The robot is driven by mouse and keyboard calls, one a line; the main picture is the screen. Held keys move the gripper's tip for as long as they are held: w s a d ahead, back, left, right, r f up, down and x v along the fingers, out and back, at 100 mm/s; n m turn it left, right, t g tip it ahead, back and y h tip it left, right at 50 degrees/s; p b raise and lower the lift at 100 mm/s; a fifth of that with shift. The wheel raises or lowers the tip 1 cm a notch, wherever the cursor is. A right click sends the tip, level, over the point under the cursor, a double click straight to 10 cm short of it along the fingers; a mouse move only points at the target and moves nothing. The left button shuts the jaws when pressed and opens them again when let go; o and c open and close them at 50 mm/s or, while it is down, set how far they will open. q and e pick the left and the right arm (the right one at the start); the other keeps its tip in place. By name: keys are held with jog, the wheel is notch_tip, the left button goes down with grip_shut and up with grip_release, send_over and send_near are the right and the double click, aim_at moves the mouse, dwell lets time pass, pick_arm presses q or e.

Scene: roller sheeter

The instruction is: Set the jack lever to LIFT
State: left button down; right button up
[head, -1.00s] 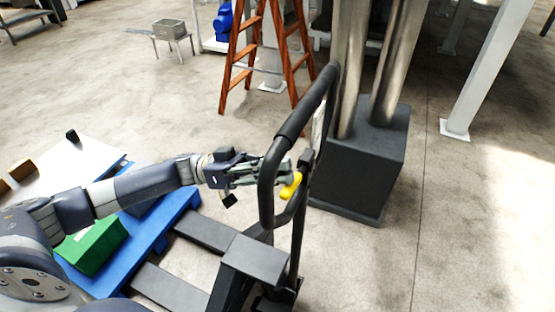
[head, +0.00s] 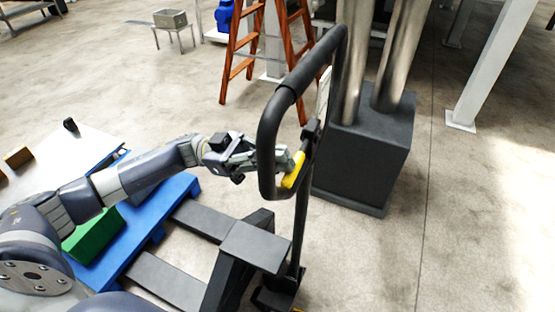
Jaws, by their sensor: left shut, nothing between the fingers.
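The pallet jack's black loop handle (head: 270,135) stands in the middle of the head view on a dark upright shaft (head: 301,222). The yellow jack lever (head: 294,170) sits inside the lower part of the loop. My left gripper (head: 284,162) comes in from the left, with its fingers reaching through the loop. Its fingertips are shut and empty right beside the lever. The handle bar hides part of the fingers, and I cannot tell whether they touch the lever. My right gripper is out of view.
The jack's dark body and forks (head: 168,283) lie below, under a blue pallet (head: 128,250) with a green box (head: 92,235). A dark block with metal columns (head: 362,165) stands close behind the handle. An orange ladder (head: 238,52) stands farther back. Floor at right is clear.

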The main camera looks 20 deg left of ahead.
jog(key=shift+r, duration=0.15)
pick_arm(q)
notch_tip(320, 180, up, 4)
jog(key=p, duration=0.4)
jog(key=b+v, duration=0.4)
jog(key=v, duration=0.6)
jog(key=shift+s, duration=0.3)
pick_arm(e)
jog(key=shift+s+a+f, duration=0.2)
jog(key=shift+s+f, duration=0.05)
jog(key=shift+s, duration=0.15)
